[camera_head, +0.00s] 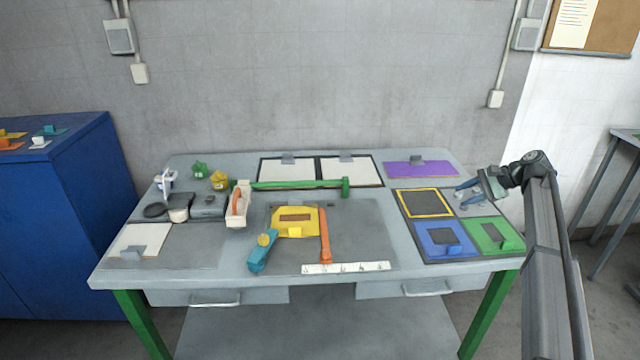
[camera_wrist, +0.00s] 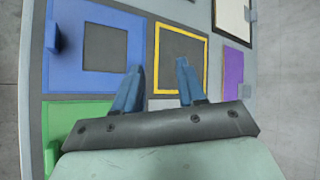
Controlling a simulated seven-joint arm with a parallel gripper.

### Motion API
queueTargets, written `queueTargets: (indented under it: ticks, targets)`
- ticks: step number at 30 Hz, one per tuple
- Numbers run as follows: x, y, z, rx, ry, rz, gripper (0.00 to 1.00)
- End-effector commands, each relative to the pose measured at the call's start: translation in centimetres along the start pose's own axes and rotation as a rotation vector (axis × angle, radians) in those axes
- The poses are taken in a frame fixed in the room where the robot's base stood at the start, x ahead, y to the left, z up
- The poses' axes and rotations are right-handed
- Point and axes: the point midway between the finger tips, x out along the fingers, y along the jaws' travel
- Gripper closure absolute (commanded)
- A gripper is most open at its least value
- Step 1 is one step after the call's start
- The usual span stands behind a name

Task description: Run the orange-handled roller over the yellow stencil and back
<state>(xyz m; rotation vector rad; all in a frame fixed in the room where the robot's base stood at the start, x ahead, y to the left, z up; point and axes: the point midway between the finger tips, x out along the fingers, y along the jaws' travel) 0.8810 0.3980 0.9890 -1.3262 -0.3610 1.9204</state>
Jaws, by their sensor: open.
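A yellow plate (camera_head: 296,216) with a brown window and a raised knob lies on the grey mat, looking like the yellow stencil. A white tray-like object (camera_head: 237,218) with an orange handle-like part (camera_head: 238,203) stands left of it; I cannot tell whether this is the roller. A slim orange bar (camera_head: 325,240) lies along the plate's right side. My gripper (camera_head: 467,187) is open and empty, above the table's right side. In the wrist view, my gripper's blue fingers (camera_wrist: 160,68) are apart over the dark yellow-outlined square (camera_wrist: 156,50).
A teal tool (camera_head: 258,258) lies left of the plate, and a white ruler (camera_head: 346,268) in front. A long green bar (camera_head: 300,185) lies behind. Blue (camera_head: 428,248) and green (camera_head: 481,239) framed plates lie at the right. White sheets (camera_head: 348,169) and a purple plate (camera_head: 405,169) lie at the back.

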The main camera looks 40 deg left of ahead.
Motion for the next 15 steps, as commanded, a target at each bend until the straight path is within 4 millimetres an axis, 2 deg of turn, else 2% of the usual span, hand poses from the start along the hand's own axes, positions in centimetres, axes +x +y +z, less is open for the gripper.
queueTargets:
  ticks: [1,3,8,15]
  targets:
    - [1.9,-1.4,1.6,-0.037,0.005,0.027,0.60]
    - [4.0,-3.1,3.5,-0.088,0.016,0.062,0.60]
    - [8.9,-6.5,8.2,-0.208,0.042,0.139,0.60]
    - [15.7,-11.1,16.1,-0.396,0.081,0.241,0.60]
